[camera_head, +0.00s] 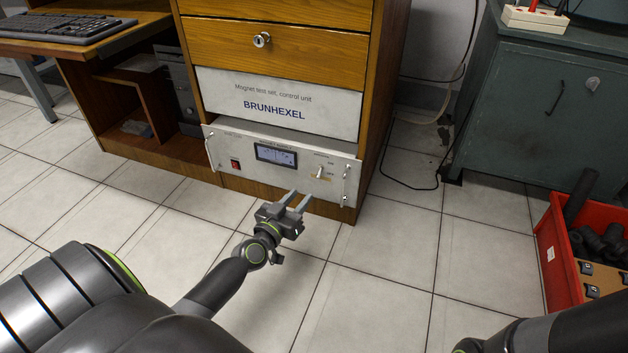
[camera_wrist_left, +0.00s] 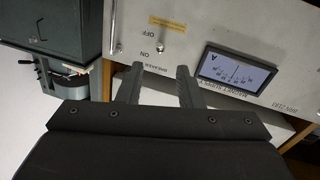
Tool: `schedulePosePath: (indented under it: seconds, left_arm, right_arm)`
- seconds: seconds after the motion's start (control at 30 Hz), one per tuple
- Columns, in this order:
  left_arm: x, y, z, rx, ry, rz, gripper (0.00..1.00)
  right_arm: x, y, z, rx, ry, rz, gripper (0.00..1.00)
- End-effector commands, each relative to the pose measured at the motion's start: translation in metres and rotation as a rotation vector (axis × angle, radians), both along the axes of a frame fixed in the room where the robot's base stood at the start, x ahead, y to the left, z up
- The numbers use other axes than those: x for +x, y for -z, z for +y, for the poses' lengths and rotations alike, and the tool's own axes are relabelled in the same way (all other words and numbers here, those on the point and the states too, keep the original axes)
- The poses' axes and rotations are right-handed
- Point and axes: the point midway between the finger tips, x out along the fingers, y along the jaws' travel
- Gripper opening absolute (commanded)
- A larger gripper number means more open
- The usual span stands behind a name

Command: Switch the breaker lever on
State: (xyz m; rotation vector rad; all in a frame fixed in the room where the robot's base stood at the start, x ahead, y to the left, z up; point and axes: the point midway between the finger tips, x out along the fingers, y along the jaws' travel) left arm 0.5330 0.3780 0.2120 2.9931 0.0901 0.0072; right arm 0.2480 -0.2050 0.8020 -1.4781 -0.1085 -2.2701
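The breaker lever (camera_head: 320,173) is a small pale stick on the right part of the light grey magnet supply panel (camera_head: 225,152), low in the wooden cabinet. It also shows in the left wrist view (camera_wrist_left: 161,27), upside down, near the printed OFF and ON marks and a yellow label. I cannot tell which mark it points to. My left gripper (camera_head: 298,199) is in front of and below the panel, apart from the lever. Its two fingers (camera_wrist_left: 158,84) are spread with nothing between them. My right gripper is out of view; only part of that arm shows at bottom right.
The panel has a meter (camera_head: 276,155), a red switch (camera_head: 235,164) and metal side handles (camera_head: 346,180). A red crate (camera_head: 549,255) with dark parts stands at right, near a green cabinet (camera_head: 530,110). A black cable lies on the floor between. The tiles before the panel are clear.

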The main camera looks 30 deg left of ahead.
Motion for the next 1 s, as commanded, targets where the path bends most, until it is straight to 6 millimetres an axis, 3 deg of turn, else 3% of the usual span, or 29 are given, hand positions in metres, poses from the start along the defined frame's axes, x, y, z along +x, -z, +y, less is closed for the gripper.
schedulePosePath:
  seconds: [0.2, 0.43, 0.87, 1.0]
  left_arm:
    - [0.044, 0.001, 0.002, -0.001, 0.001, -0.002, 0.33]
    - [0.073, 0.001, 0.004, 0.0, 0.0, -0.001, 0.33]
    - [0.082, 0.0, 0.005, 0.0, 0.0, 0.001, 0.33]
    - [0.082, 0.0, 0.005, 0.0, 0.0, 0.001, 0.16]
  right_arm:
    - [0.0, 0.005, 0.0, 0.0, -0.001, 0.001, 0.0]
    - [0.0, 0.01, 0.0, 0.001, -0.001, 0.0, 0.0]
    - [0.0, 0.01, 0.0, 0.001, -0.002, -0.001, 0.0]
    - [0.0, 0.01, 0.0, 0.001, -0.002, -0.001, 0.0]
